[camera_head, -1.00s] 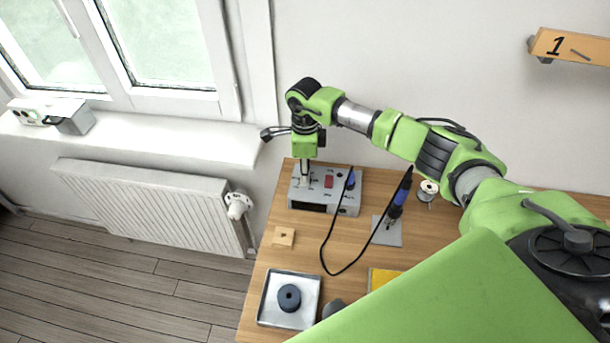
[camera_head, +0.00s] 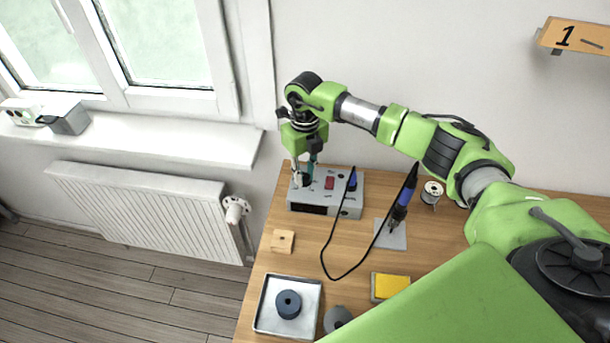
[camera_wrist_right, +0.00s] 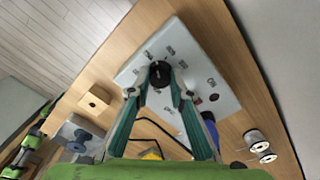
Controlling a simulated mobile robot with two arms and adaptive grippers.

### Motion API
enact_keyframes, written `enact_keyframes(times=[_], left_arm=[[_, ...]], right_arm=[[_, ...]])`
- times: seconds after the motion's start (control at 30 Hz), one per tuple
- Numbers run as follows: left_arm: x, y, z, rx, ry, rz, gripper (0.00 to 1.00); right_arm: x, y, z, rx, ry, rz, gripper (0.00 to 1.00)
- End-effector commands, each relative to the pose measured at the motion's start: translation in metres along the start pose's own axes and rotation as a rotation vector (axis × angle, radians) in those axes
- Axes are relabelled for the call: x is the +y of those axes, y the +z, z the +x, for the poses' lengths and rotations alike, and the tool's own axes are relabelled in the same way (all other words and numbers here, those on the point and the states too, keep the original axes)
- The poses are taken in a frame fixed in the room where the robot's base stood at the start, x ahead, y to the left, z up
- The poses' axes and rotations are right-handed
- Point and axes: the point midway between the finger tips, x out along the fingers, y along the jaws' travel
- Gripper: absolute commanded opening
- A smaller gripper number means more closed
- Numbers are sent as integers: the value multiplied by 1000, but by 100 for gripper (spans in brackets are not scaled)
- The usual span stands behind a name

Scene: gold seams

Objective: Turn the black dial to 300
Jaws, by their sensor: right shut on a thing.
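The grey control box (camera_head: 345,203) stands on the wooden bench against the wall, with a dark display on its front. My right gripper (camera_head: 304,178) points down over the left part of its top. In the right wrist view, the fingers of my right gripper (camera_wrist_right: 157,84) are closed on the black dial (camera_wrist_right: 160,73), one on each side. Several small printed marks surround the dial on the box (camera_wrist_right: 215,90); I cannot read the values or see where the dial points. In the head view the fingers mostly hide the dial. My left gripper is not in view.
A red switch (camera_head: 329,183) and a blue connector (camera_head: 352,180) sit close right of the gripper. A black cable runs to the soldering iron (camera_head: 403,200). A solder spool (camera_head: 431,194), wooden block (camera_head: 283,241), metal tray (camera_head: 268,322) and yellow sponge (camera_head: 392,286) are also on the bench.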

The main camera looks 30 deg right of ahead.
Motion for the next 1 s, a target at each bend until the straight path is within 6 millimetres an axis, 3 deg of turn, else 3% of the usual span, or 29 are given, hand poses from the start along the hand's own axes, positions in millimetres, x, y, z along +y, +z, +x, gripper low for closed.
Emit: enact_keyframes(times=[0.5, 1.0], left_arm=[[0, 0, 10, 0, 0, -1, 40], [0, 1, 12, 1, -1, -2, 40]], right_arm=[[-1, 2, -2, -5, 1, 433, 0], [-1, 2, -2, -6, 1, 592, 0]])
